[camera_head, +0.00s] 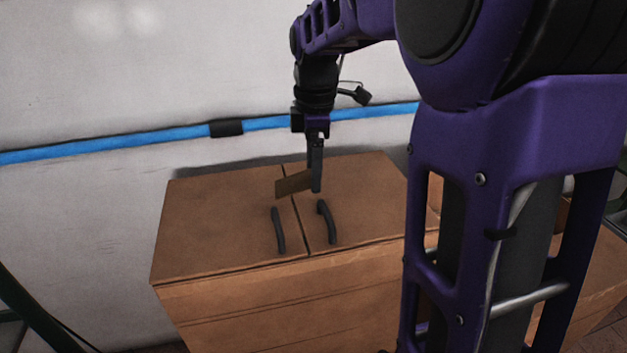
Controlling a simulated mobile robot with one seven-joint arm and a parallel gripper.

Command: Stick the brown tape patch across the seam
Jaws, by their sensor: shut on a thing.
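The brown tape patch (292,184) is a small flat piece, darker than the wooden top behind it. My gripper (316,186) is shut on the patch's right end and points down. The patch overlaps the seam (299,225) in the picture, a dark line running front to back between two brown panels. I cannot tell whether the patch touches the top or hangs above it. Part of the seam behind the patch is hidden.
The brown box (200,225) stands by a white wall with a blue pipe (90,147). My arm hides the box's right side.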

